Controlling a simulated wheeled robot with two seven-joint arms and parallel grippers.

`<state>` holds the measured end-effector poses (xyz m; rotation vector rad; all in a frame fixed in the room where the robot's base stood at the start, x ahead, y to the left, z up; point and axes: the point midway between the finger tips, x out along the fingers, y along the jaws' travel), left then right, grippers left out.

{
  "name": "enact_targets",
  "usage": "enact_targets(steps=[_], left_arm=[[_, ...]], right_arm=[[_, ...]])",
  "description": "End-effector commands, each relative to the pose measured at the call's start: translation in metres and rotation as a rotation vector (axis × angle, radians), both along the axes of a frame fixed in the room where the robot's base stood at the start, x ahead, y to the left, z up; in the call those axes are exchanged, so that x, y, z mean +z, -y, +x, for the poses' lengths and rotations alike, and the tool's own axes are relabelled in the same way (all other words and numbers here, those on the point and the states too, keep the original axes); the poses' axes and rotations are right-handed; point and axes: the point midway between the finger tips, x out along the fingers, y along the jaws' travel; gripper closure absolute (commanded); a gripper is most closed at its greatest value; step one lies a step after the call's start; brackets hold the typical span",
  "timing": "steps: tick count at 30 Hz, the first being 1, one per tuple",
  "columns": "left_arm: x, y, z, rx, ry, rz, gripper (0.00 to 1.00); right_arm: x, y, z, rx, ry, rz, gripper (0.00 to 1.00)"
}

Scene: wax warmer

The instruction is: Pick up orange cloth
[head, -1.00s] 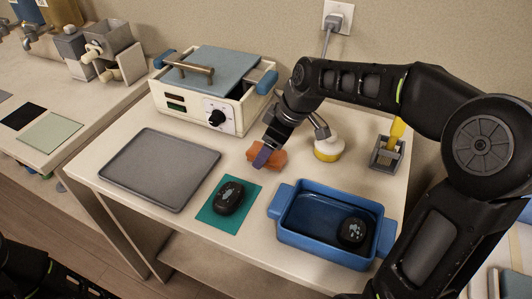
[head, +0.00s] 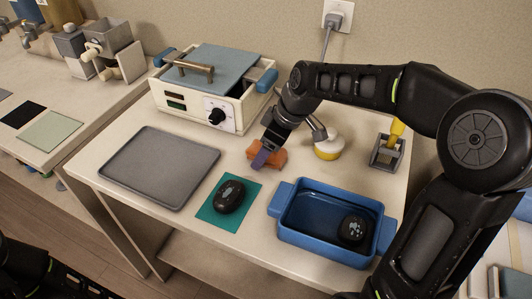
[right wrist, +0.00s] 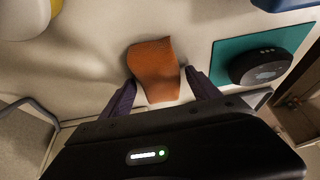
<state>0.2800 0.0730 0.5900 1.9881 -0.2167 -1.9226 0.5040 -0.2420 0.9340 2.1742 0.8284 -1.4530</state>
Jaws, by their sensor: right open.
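The orange cloth (head: 277,154) lies on the white table in front of the wax warmer, partly hidden by my right gripper in the head view. My right gripper (head: 262,158) reaches down over it from behind. In the right wrist view the cloth (right wrist: 154,68) lies folded, with its near end between the two purple fingers of the gripper (right wrist: 160,90). The fingers are apart, one on each side, with gaps to the cloth. I cannot tell the exact height of the fingertips above the table. My left gripper is not in view.
The wax warmer (head: 211,92) stands behind left. A grey tray (head: 160,168) lies left. A teal mat (head: 247,206) with a dark rounded device (head: 229,196) is in front. A blue basin (head: 303,246) holds another dark device (head: 352,230). A yellow-white bottle (head: 328,149) stands right of the cloth.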

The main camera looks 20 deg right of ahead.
Motion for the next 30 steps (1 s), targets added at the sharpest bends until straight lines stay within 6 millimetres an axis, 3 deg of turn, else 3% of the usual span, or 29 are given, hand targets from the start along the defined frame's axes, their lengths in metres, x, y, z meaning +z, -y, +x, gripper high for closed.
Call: enact_targets(steps=[4, 30], left_arm=[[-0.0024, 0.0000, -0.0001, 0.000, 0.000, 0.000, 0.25], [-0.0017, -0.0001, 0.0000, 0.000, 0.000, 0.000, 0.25]], right_arm=[[-0.0022, 0.0000, 0.0000, 0.000, 0.000, 0.000, 0.30], [-0.0017, 0.0000, 0.0000, 0.000, 0.000, 0.000, 1.00]])
